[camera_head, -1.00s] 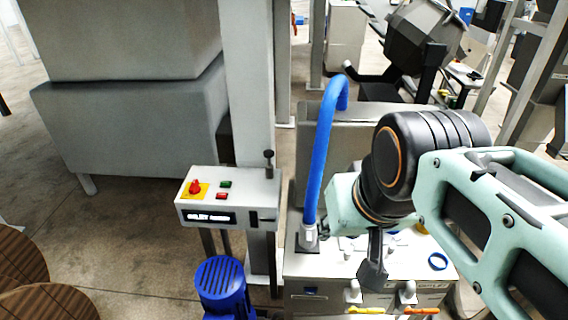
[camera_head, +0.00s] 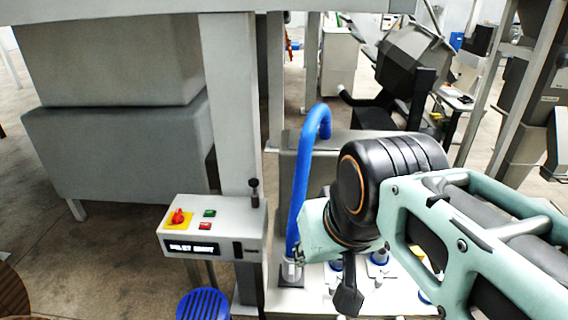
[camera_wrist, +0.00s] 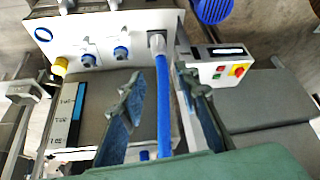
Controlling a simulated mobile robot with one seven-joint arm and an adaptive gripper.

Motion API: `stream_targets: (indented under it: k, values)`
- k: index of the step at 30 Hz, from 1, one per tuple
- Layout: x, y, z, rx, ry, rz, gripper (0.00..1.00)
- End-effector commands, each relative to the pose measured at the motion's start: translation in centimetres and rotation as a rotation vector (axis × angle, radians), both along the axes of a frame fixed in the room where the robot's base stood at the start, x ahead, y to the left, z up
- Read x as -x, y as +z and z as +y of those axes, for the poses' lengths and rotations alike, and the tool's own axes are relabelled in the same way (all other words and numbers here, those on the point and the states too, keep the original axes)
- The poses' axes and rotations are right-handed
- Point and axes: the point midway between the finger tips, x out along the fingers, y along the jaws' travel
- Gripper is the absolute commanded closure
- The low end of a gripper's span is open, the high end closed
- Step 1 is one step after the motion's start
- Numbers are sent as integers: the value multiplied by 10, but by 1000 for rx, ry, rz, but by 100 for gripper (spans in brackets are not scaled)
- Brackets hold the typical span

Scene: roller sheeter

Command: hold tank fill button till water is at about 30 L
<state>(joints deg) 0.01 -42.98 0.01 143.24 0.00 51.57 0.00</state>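The white machine panel (camera_wrist: 105,35) carries blue knobs (camera_wrist: 88,58) and a yellow knob (camera_wrist: 60,66); which control is the tank fill button I cannot tell. In the head view one finger (camera_head: 348,290) shows below my wrist; the rest is hidden.
A control box (camera_head: 212,230) with a red switch, green and red buttons and a lit display stands left of the hose. A blue ribbed motor (camera_head: 203,304) sits below it. A grey post (camera_head: 232,110) rises behind the box.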

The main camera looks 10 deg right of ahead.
Motion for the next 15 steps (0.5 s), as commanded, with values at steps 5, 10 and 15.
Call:
stream_targets:
  k: [5,10,15]
  values:
    - [0,0,0,0,0,0,90]
    - [0,0,0,0,0,0,100]
    - [0,0,0,0,0,0,100]
